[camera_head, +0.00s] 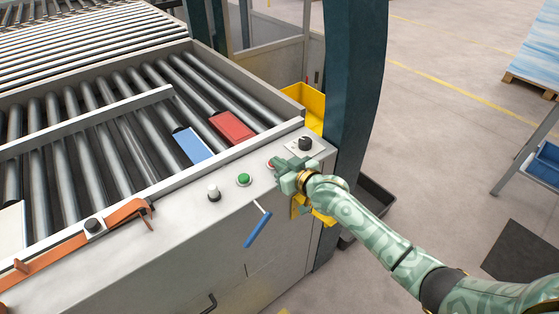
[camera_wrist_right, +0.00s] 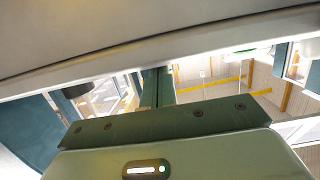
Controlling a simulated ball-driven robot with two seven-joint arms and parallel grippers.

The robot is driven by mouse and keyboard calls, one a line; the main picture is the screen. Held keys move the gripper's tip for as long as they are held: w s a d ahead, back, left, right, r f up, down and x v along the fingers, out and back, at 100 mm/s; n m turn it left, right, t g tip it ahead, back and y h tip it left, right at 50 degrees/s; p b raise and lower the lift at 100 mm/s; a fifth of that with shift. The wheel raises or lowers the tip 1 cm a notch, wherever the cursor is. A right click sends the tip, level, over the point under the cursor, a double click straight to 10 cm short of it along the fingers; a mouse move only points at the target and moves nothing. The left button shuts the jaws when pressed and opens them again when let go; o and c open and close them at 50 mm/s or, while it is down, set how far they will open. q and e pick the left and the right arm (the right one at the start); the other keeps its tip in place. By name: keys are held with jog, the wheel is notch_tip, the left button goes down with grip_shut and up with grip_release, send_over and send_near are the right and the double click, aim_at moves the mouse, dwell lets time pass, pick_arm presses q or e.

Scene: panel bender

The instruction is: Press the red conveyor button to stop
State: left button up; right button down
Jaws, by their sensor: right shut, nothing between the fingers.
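The red button (camera_head: 271,164) shows only as a small red edge on the sloped control panel (camera_head: 180,215); my right gripper covers most of it. My right gripper (camera_head: 279,164) is shut and empty, with its fingertips at the red button; I cannot tell whether they touch or press it. In the right wrist view the closed fingers (camera_wrist_right: 157,88) point toward the pale panel (camera_wrist_right: 150,45), and no red shows there. The green button (camera_head: 244,179) is just left of the gripper. My left gripper is not in view.
A black knob (camera_head: 305,143) sits just beyond the gripper, and a white button (camera_head: 213,192) left of the green one. A blue-handled lever (camera_head: 257,228) sticks out below. A red block (camera_head: 231,127) and a blue block (camera_head: 192,145) lie on the rollers. A dark post (camera_head: 352,80) stands close behind.

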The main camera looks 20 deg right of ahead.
jog(key=r+p, duration=0.4)
jog(key=p, duration=0.1)
jog(key=shift+s+d+r, duration=0.1)
jog(key=shift+s+r, duration=0.15)
jog(key=p+v, duration=0.1)
jog(key=v, duration=0.8)
jog(key=shift+s+p, duration=0.2)
jog(key=shift+p, duration=0.1)
jog(key=shift+d+f, duration=0.1)
